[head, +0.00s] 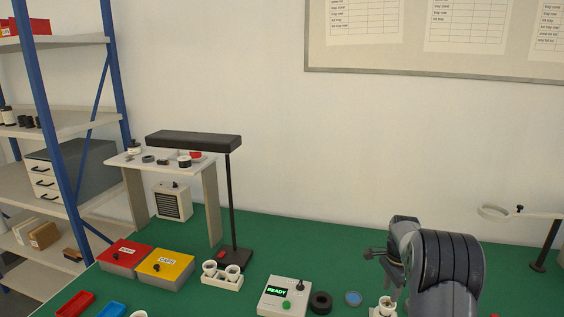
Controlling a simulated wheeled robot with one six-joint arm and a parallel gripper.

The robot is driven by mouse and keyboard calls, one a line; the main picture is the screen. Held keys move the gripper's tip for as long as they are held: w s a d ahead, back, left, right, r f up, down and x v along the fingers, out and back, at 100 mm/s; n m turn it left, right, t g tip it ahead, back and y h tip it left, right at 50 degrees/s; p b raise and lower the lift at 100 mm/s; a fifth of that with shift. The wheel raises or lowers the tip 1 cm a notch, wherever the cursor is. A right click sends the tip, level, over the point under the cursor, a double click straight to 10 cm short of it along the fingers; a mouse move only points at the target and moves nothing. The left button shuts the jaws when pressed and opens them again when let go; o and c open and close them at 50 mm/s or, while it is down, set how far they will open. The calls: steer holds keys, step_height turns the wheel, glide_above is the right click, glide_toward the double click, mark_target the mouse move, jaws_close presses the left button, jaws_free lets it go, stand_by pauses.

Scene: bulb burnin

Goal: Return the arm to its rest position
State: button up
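My arm (445,270) stands at the lower right, with its thick dark grey links in front of the green table. My gripper (374,253) appears to be the small dark part at the arm's left side, above the table. It is small and partly merged with the arm's outline. I cannot tell whether its fingers are open or shut, and I see nothing clearly held.
A white socket piece (382,309) stands just below the arm. A white box reading READY (284,297), a black ring (320,301) and a blue disc (353,298) lie to its left. A lamp (228,205) and lidded boxes (165,268) stand farther left.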

step_height(320, 180, down, 3)
steer(key=shift+r, duration=0.35)
